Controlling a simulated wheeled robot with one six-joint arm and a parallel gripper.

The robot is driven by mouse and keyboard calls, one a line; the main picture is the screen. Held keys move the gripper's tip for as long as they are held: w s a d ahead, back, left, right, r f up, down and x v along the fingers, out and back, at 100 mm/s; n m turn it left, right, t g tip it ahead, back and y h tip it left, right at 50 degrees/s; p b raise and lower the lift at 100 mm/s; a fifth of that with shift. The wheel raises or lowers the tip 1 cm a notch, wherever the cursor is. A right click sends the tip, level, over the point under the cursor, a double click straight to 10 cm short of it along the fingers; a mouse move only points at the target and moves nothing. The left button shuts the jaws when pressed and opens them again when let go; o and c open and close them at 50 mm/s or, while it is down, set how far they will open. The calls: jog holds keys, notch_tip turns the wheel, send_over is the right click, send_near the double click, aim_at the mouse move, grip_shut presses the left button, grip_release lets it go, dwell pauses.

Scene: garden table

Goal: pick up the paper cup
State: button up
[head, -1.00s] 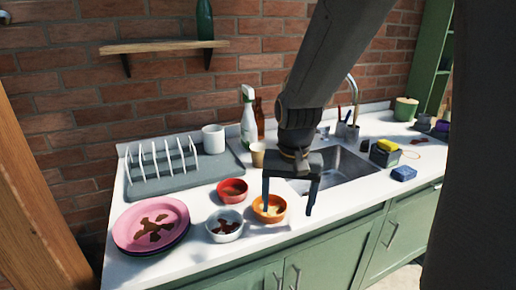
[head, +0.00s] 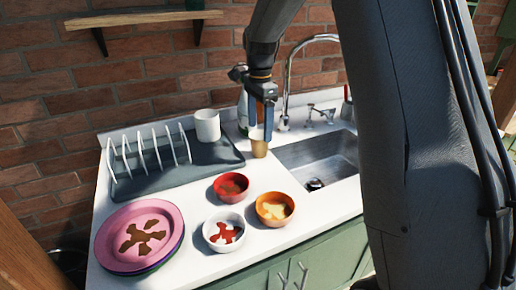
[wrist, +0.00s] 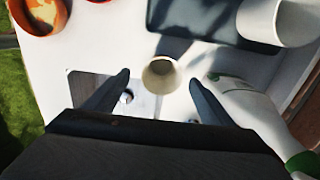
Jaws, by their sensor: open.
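The paper cup (head: 259,147) is small and tan and stands upright on the white counter between the dish rack and the sink. My gripper (head: 261,124) is open, pointing down at the cup, and its fingers hide the cup's upper part in the head view. In the wrist view the cup (wrist: 159,75) shows its open rim and empty inside. It lies ahead of and between the two spread fingertips (wrist: 158,78). I cannot tell whether either finger touches it.
A spray bottle (wrist: 250,110) stands close beside the cup. A white mug (head: 207,125) is on the grey dish rack (head: 150,178). The sink (head: 320,160) is to the right. Red (head: 231,187), orange (head: 274,209) and white (head: 223,231) bowls and pink-topped stacked plates (head: 139,235) are in front.

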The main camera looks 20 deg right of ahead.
aim_at(260, 146)
jog(key=shift+w+f+p, duration=0.15)
jog(key=shift+f+p, duration=1.05)
jog(key=shift+f, duration=3)
jog(key=shift+c, duration=0.2)
jog(key=c, duration=1.1)
